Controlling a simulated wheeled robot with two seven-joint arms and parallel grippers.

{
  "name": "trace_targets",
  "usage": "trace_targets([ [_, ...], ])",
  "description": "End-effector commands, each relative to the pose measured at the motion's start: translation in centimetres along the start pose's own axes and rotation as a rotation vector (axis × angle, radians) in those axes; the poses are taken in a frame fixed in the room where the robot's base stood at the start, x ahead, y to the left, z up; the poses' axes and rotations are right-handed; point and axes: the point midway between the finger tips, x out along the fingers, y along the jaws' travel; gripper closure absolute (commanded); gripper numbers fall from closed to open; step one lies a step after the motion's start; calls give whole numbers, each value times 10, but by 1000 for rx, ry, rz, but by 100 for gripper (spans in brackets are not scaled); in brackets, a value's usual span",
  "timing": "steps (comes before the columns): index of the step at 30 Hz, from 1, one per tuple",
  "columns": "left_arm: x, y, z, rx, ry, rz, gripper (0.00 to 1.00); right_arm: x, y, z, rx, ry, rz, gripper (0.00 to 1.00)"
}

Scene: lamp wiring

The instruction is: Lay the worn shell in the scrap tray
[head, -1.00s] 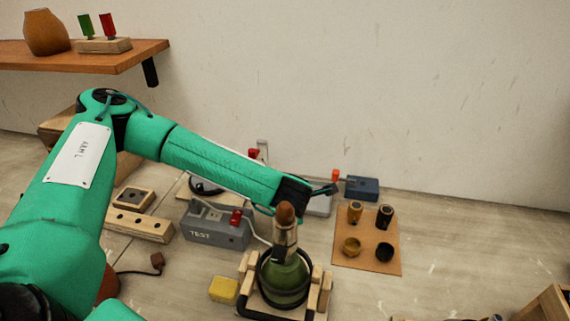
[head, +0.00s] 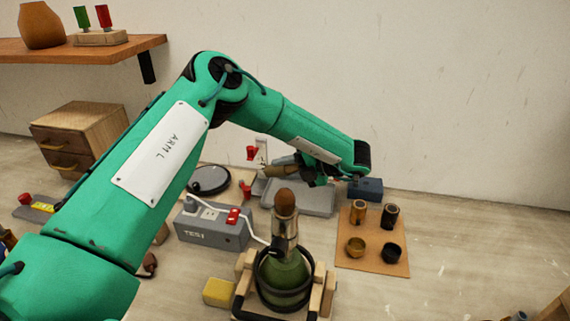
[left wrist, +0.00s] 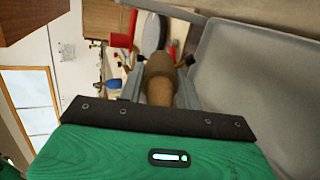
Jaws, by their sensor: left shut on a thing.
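The worn shell (head: 277,171) is a dull brass-brown tube. My left gripper (head: 290,165) is shut on it and holds it lying roughly sideways, over or just behind the left end of the grey scrap tray (head: 312,205). In the left wrist view the shell (left wrist: 160,78) sits between the two grey fingers (left wrist: 160,90), and the tray (left wrist: 225,45) lies to the right. I cannot tell whether the shell touches the tray. My right gripper is not in view.
A green lamp (head: 286,276) with a brown-topped socket stands in a wooden cradle in front of the tray. A grey test box (head: 212,231) stands left, a yellow block (head: 219,292) in front. A brown mat (head: 372,262) with several parts lies right, beside a blue box (head: 365,189).

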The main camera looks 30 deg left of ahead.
Motion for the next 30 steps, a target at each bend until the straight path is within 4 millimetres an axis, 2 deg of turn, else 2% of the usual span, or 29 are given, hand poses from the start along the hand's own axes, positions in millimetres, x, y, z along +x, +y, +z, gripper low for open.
trace_targets([
  [9, -2, 19, 18, -45, 111, 88, 93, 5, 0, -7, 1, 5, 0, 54],
  [21, -2, 21, 19, -44, 118, 93, 93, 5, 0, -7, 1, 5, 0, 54],
  [26, -3, 22, 19, -35, 117, 93, 93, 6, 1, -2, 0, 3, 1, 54],
  [30, -4, 23, 20, -18, 114, 92, 93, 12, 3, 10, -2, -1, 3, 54],
])
